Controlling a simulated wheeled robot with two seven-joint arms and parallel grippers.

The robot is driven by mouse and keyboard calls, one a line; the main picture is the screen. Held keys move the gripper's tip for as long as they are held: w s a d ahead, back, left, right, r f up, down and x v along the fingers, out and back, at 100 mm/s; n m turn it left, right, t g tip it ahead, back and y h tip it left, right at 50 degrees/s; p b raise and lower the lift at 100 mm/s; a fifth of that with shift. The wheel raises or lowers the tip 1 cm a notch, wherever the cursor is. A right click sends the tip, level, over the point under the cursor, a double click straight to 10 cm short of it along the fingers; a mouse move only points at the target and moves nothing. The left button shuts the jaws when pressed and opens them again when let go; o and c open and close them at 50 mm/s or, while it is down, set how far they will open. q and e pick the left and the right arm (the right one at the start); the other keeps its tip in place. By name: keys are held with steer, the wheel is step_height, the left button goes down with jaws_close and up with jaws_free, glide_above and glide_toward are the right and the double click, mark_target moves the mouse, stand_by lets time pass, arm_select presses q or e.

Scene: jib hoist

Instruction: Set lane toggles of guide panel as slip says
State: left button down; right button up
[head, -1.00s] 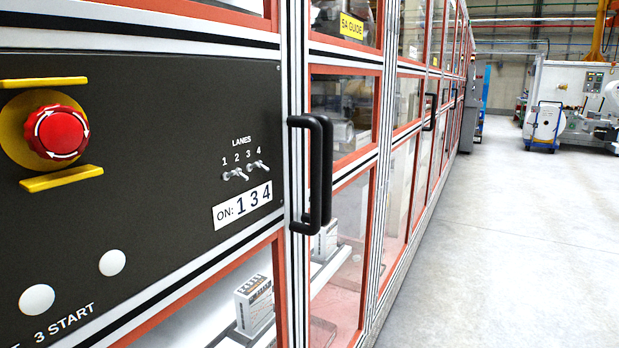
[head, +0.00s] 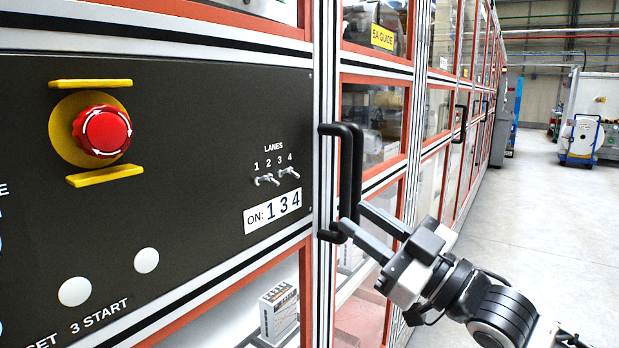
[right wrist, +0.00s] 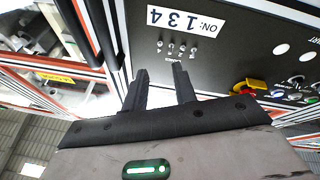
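The dark guide panel (head: 200,130) carries a row of small metal lane toggles (head: 277,177) under the word LANES and the numbers 1 to 4. How each toggle is tilted is too small to tell. Below them a white slip (head: 272,212) reads "ON: 134". My right gripper (head: 354,216) is open and empty, by the black door handle right of the panel; I cannot tell whether it touches the handle. In the right wrist view its fingers (right wrist: 160,72) are apart, with the toggles (right wrist: 177,47) and slip (right wrist: 183,20) upside down beyond them. My left gripper is not in view.
A red emergency stop (head: 101,131) between yellow guards sits left on the panel. White round buttons (head: 146,260) are below it. A black door handle (head: 350,175) sticks out just right of the toggles. The floor (head: 520,220) to the right is clear.

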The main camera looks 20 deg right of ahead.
mark_target(299, 177)
steer(key=shift+p+x, duration=1.35)
steer(key=shift+x, duration=3.95)
jaws_close()
